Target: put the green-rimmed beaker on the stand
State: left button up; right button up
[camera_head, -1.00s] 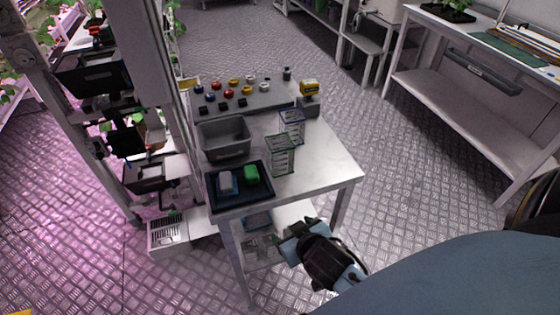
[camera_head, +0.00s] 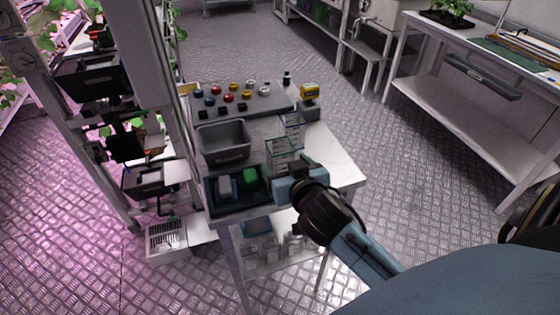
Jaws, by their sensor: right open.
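The green-rimmed beaker (camera_head: 281,148) is clear with pale markings and stands upright on the white table (camera_head: 333,160). A similar blue-rimmed beaker (camera_head: 291,126) stands just behind it. My right gripper (camera_head: 299,165) is open over the table's front part, close to the near right side of the green-rimmed beaker and partly covering its lower part. I cannot tell whether they touch. A small grey block (camera_head: 307,111) under a yellow device (camera_head: 309,91) is at the table's back right; I cannot tell whether it is the stand. My left gripper is not in view.
A shelf rack stands at the left. The table's right part is clear.

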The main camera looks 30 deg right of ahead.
aim_at(284, 162)
jog(key=x, duration=0.5)
jog(key=shift+w+d+f+b, duration=0.15)
jog(key=shift+w+f+b, duration=0.1)
jog(key=shift+f+b, duration=0.05)
jog(key=c, duration=1.1)
